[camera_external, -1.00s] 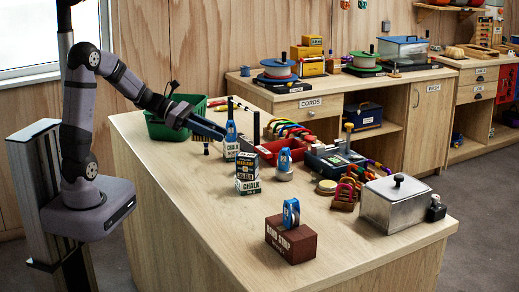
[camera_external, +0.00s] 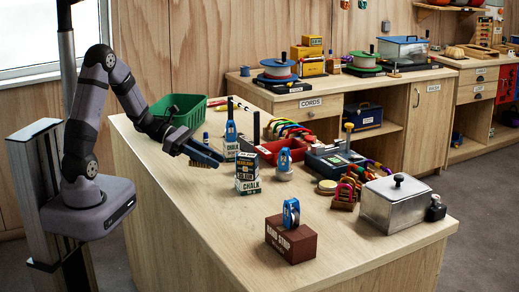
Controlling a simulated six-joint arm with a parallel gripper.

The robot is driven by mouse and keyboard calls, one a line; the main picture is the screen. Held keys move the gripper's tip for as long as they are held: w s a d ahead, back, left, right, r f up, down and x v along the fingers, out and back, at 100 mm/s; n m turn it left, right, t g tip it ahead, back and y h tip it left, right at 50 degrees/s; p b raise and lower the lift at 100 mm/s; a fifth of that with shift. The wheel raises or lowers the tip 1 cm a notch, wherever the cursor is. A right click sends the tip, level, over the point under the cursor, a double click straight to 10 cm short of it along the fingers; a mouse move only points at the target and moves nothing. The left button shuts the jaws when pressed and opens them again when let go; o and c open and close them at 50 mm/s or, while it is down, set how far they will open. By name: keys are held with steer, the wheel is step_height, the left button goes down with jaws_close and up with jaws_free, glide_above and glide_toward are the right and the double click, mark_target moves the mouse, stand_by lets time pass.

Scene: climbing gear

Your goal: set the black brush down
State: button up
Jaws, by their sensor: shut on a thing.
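My gripper (camera_external: 212,154) is low over the left part of the workbench, left of the chalk boxes. It is shut on the black brush, whose pale tan bristles (camera_external: 200,164) show under the fingers. The brush's dark body is hard to tell from the gripper. The bristles are close to the wood top (camera_external: 190,205); I cannot tell whether they touch it.
A red tray (camera_external: 272,150) lies further right. The bench's front left is clear.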

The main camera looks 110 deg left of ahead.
mark_target(213, 183)
steer(key=shift+f, duration=2.7)
steer(key=shift+f, duration=0.1)
steer(key=shift+f, duration=0.1)
steer(key=o, duration=1.1)
steer(key=shift+c, duration=0.2)
steer(key=shift+r, duration=0.2)
steer(key=b+v, duration=0.1)
steer(key=v, duration=1.1)
